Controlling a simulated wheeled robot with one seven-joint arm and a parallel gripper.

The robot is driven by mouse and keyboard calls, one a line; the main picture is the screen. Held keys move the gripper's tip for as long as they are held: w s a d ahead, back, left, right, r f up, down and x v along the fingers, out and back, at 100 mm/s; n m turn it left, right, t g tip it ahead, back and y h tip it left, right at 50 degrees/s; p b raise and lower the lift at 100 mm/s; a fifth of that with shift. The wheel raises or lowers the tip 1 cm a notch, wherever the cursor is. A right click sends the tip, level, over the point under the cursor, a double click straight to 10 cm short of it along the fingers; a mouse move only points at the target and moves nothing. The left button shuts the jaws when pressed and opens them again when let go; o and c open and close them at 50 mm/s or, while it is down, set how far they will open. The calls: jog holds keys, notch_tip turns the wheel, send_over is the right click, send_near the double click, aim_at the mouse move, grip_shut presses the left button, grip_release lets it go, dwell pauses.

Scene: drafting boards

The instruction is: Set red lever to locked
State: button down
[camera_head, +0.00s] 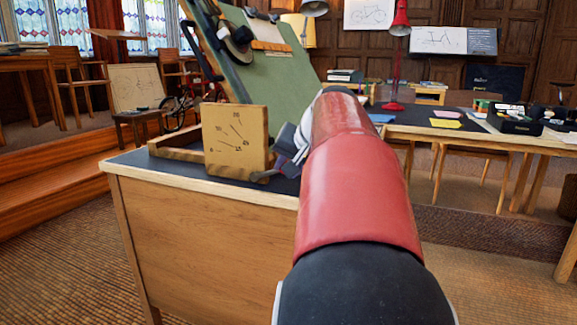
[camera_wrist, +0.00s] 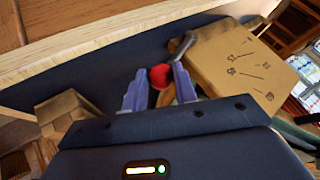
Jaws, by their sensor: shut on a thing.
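The red lever knob (camera_wrist: 160,75) shows in the wrist view between the two pale purple fingers of my gripper (camera_wrist: 159,84), which is shut on it. A grey metal bar (camera_wrist: 182,45) stands beside the fingers, close to the wooden panel. The wooden panel (camera_head: 236,140) stands upright on the dark desktop in the head view, with short lines and small marks on its face; I cannot read them. It also shows in the wrist view (camera_wrist: 240,68). In the head view my gripper (camera_head: 284,167) is at the panel's lower right edge, and my arm and hand hide most of the lever.
The desk (camera_head: 200,235) has a pale wooden edge and a dark top. A green drafting board (camera_head: 262,75) leans behind the panel. A red lamp (camera_head: 399,55) and a second table (camera_head: 470,133) with papers stand to the right. Carpet lies around the desk.

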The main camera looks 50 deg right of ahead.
jog(key=shift+s+d+f, duration=0.1)
jog(key=shift+s+f, duration=0.15)
jog(key=shift+f, duration=0.25)
jog(key=c, duration=1.1)
grip_release()
jog(key=shift+r, duration=0.15)
jog(key=shift+r, duration=0.15)
jog(key=p+v, duration=0.1)
jog(key=v, duration=0.6)
jog(key=shift+s+r, duration=0.15)
jog(key=shift+s, duration=0.1)
